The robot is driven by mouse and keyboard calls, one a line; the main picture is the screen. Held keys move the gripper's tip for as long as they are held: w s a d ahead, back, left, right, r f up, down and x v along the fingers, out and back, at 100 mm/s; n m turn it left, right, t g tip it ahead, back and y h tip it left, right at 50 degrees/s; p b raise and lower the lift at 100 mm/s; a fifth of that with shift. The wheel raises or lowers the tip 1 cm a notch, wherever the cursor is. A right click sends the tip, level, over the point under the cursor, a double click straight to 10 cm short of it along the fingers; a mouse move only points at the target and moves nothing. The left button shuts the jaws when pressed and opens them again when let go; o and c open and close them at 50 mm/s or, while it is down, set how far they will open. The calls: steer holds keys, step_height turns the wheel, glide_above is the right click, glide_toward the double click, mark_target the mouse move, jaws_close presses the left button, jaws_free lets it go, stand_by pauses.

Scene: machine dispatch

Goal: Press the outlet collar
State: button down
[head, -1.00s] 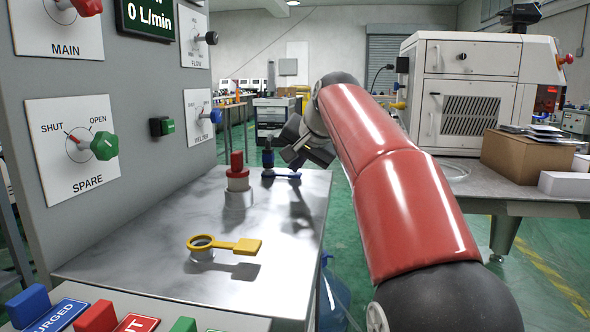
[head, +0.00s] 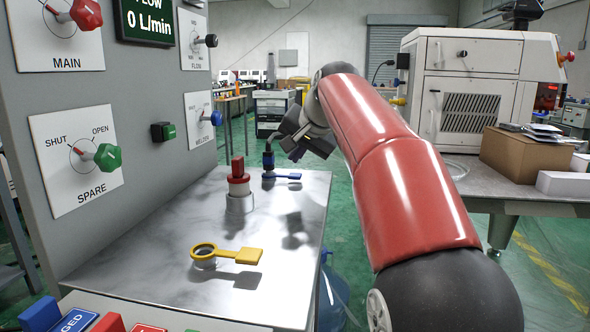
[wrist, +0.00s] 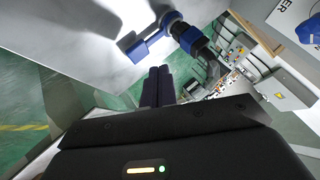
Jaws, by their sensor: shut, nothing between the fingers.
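On the metal bench top stands a blue fitting (head: 268,160) with a black elbow on top and a blue tab at its base. It also shows in the wrist view (wrist: 186,34), as blue and black rings beside the blue tab. I cannot tell which ring is the outlet collar. A red-capped fitting (head: 238,178) stands nearer, and a yellow ring with a flat tab (head: 205,250) sits on a port nearest me. My gripper (head: 291,146) is shut and empty, just right of and slightly above the blue fitting. Its dark fingers (wrist: 157,86) lie together, apart from the fitting.
A grey panel (head: 110,90) with knobs and a flow display reading 0 L/min rises at left. Coloured buttons (head: 108,323) line the front edge. A side table (head: 530,196) with a machine and cardboard box stands at right. Open green floor lies between.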

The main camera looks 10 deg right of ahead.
mark_target(297, 176)
step_height(297, 176, up, 3)
steer(key=shift+p, duration=1.2)
steer(key=shift+r, duration=0.9)
